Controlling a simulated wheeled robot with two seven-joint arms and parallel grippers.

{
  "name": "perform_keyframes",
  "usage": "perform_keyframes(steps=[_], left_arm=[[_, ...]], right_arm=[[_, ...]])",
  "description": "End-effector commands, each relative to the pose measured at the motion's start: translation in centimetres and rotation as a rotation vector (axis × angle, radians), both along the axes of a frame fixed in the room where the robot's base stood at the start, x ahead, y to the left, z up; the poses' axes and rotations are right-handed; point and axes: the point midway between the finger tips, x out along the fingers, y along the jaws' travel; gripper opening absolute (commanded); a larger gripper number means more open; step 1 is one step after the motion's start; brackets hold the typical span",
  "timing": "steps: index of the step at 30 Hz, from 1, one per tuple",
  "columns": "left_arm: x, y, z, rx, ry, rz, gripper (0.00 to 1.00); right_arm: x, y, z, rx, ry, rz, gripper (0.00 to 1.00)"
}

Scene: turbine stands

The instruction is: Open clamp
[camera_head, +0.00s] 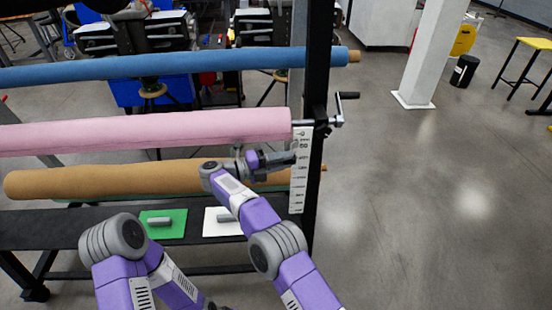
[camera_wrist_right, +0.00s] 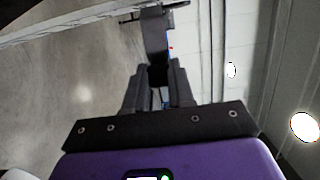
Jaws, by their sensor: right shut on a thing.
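The dark clamp (camera_wrist_right: 155,35) rises from between the fingertips of my right gripper (camera_wrist_right: 158,80) in the right wrist view, with a thin rod across its upper end. In the head view my right gripper (camera_head: 288,158) is at the black rack post (camera_head: 316,95), in front of the white ruled strip and below the crank handle (camera_head: 341,108). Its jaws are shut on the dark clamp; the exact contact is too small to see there. My left arm is folded at the lower left, and its gripper is out of the picture.
A blue roll (camera_head: 180,66), a pink roll (camera_head: 150,131) and a brown roll (camera_head: 110,180) lie across the rack. The floor right of the post is open up to a white column (camera_head: 431,55).

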Motion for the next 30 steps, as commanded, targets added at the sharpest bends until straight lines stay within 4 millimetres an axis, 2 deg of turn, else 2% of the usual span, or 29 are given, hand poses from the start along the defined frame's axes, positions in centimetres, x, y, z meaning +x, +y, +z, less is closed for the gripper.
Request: perform_keyframes(steps=[18,19,24,30], left_arm=[[0.0,0.01,0.3,0.0,0.0,0.0,0.43],[0.0,0.01,0.3,0.0,0.0,0.0,0.43],[0.0,0.01,0.3,0.0,0.0,0.0,0.43],[0.0,0.01,0.3,0.0,0.0,0.0,0.43]], right_arm=[[0.06,-0.66,0.01,-0.001,0.0,-0.032,0.0],[0.06,-0.67,0.01,-0.001,0.0,-0.032,0.25],[0.06,-0.62,0.02,-0.001,-0.001,-0.031,0.49],[0.06,-0.57,0.02,-0.001,0.0,-0.03,0.49]])
